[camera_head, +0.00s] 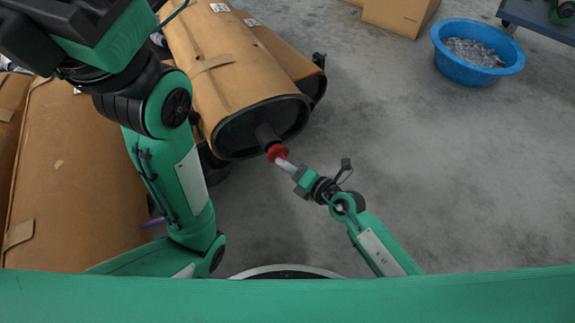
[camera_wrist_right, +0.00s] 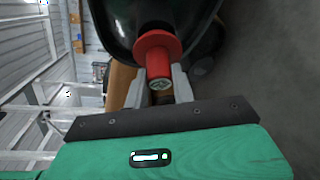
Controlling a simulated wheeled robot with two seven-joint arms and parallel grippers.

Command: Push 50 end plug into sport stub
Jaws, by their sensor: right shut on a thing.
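The red end plug (camera_head: 277,152) has a wide flange and a round body. It sits at the mouth of the black sport stub (camera_head: 266,134), which sticks out of the dark end face of a brown-wrapped muffler (camera_head: 230,85). My right gripper (camera_head: 284,161) is shut on the plug, in line with the stub. In the right wrist view, the plug (camera_wrist_right: 156,52) lies between the two grey fingers of the gripper (camera_wrist_right: 158,84). The flange hides the stub's mouth there, so I cannot tell how deep the plug is. My left arm shows, but its gripper does not.
Another wrapped muffler (camera_head: 285,58) lies beside the first, and more brown-wrapped ones (camera_head: 65,170) lie at the left. A blue tub (camera_head: 478,80) with clear pieces stands at the back right. A cardboard box (camera_head: 398,14) is at the top. The right floor is clear.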

